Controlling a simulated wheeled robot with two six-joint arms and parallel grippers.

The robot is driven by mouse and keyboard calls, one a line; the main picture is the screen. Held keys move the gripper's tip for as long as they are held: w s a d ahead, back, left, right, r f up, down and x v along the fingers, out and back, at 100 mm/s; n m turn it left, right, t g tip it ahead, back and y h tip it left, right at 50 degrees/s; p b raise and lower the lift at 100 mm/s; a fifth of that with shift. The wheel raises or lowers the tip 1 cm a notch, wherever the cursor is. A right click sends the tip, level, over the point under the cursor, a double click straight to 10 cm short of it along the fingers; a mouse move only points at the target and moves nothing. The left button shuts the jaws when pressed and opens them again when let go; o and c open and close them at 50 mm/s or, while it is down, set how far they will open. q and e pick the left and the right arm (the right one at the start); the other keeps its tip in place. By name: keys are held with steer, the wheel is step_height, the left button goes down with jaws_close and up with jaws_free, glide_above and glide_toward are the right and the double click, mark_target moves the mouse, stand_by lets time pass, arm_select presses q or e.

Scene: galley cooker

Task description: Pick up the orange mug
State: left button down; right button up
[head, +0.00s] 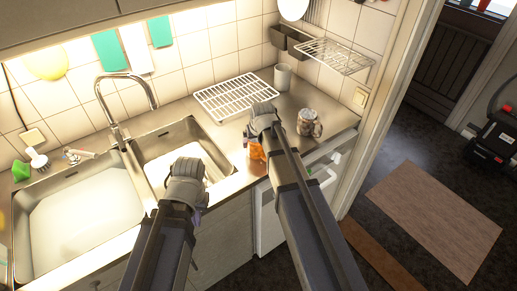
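The orange mug (256,151) appears to be the small orange shape at the front of the steel counter. My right gripper (261,113) is over the counter, just beyond the orange shape in the picture. Its fingertips are hidden, so I cannot tell whether it is open or touches anything. My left gripper (187,168) is in front of the right sink basin, left of the orange shape. Its fingers are also not clear.
A patterned mug (309,123) stands right of my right gripper, with a grey cup (282,77) behind it. A white wire rack (235,97) lies on the counter. A double sink (78,222) with a tall tap (126,95) is left. A brown mat (434,219) lies on the floor.

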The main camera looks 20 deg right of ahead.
steer(key=c, duration=1.1)
